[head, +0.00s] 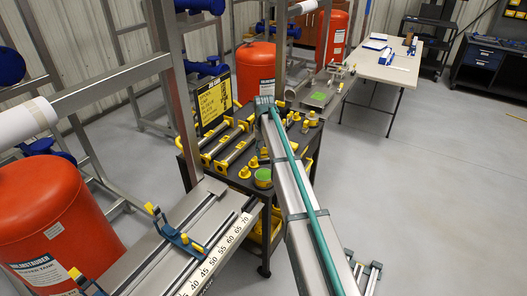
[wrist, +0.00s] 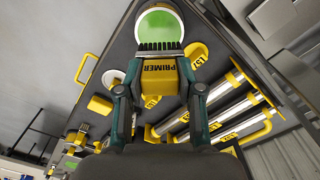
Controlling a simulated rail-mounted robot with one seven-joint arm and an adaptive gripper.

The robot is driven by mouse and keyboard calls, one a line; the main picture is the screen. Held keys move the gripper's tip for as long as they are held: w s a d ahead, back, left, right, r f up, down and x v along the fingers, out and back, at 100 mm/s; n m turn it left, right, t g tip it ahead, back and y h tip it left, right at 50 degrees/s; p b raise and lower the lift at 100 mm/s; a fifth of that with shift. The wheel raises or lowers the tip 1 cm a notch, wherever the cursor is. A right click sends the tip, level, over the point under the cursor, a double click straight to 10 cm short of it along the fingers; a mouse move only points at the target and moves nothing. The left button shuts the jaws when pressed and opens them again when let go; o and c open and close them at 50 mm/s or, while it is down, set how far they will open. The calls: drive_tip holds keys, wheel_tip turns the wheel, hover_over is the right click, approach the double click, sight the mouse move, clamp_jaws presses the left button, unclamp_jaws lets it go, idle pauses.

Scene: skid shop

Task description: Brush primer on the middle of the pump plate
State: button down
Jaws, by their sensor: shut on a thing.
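My gripper (wrist: 159,90) is shut on the primer brush (wrist: 158,72), a yellow block lettered PRIMER with dark bristles. In the wrist view the bristles overlap the near rim of a round pot of green primer (wrist: 158,28). I cannot tell whether they touch it. In the head view the pot (head: 263,178) stands on the dark cart beside my arm; I cannot make out the gripper or brush there. Beyond the cart, a grey metal surface, likely the pump plate (head: 309,98), bears a bright green patch (head: 320,96). The patch also shows in the wrist view (wrist: 70,163).
The dark cart (wrist: 110,62) carries silver rods with yellow ends (head: 238,152) and several small yellow parts. A steel frame with a ruled rail (head: 215,250) stands front left, near an orange tank (head: 55,215). A white table (head: 385,68) stands far right. The right floor is clear.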

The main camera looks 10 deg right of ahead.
sight(264, 164)
drive_tip(key=shift+f, duration=0.15)
drive_tip(key=shift+w+d+f+b, duration=0.15)
drive_tip(key=shift+f+b, duration=0.15)
drive_tip(key=shift+f, duration=0.25)
drive_tip(key=shift+f+b, duration=1.05)
drive_tip(key=shift+f, duration=1.3)
drive_tip(key=shift+f, duration=0.55)
drive_tip(key=shift+r+p, duration=1.55)
drive_tip(key=shift+r, duration=2)
